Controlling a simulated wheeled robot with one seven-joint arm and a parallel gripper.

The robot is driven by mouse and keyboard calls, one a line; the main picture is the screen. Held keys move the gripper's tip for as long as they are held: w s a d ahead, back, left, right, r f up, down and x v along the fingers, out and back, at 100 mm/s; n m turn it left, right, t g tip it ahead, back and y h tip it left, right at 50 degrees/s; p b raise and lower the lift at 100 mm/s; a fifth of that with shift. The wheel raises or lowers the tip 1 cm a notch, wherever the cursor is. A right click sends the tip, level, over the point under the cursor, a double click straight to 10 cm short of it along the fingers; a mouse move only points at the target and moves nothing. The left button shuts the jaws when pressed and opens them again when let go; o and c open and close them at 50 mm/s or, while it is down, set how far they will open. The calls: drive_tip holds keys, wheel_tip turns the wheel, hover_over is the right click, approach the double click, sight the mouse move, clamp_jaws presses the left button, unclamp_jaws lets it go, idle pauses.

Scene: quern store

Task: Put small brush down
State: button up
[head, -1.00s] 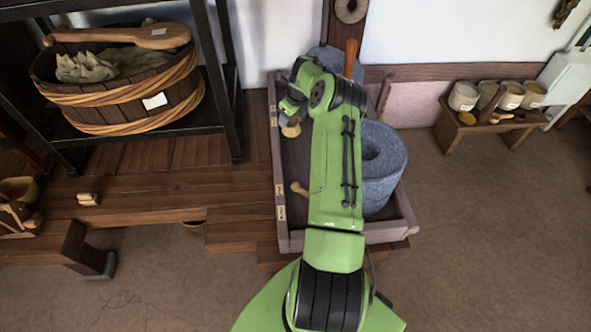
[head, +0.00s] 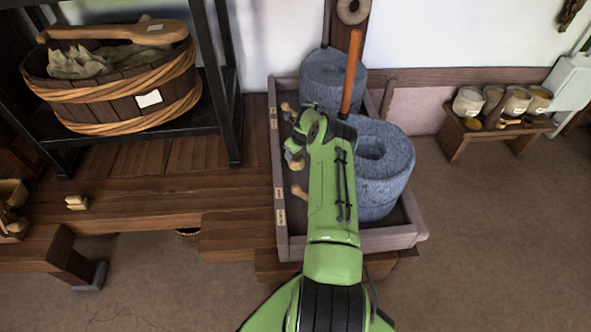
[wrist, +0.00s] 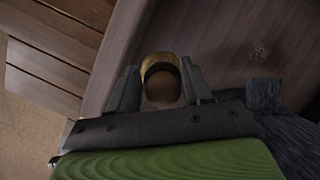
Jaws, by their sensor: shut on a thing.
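The small brush (wrist: 161,88), with a brown rounded handle and a tan bristle end, is between the two fingers of my gripper (wrist: 160,85) in the wrist view. My gripper is shut on it. In the head view my gripper (head: 292,153) is over the left part of a wooden tray (head: 283,215), and the brush (head: 296,164) shows just below it. The tray's bare wooden floor shows beyond the brush in the wrist view. I cannot tell whether the brush touches the floor.
Two grey millstones (head: 385,180) (head: 325,72) stand in the tray, right of and behind my gripper. Wooden handles (head: 298,192) (head: 287,109) show near its left side. A shelf with a wooden tub (head: 115,95) is left; a bench with several pots (head: 468,103) is right.

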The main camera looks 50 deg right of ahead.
sight(295, 162)
wheel_tip(295, 162, down, 6)
drive_tip(key=shift+f+b, duration=0.1)
drive_tip(key=shift+b, duration=0.8)
drive_tip(key=o, duration=1.1)
drive_tip(key=shift+o, duration=0.2)
drive_tip(key=shift+r, duration=0.2)
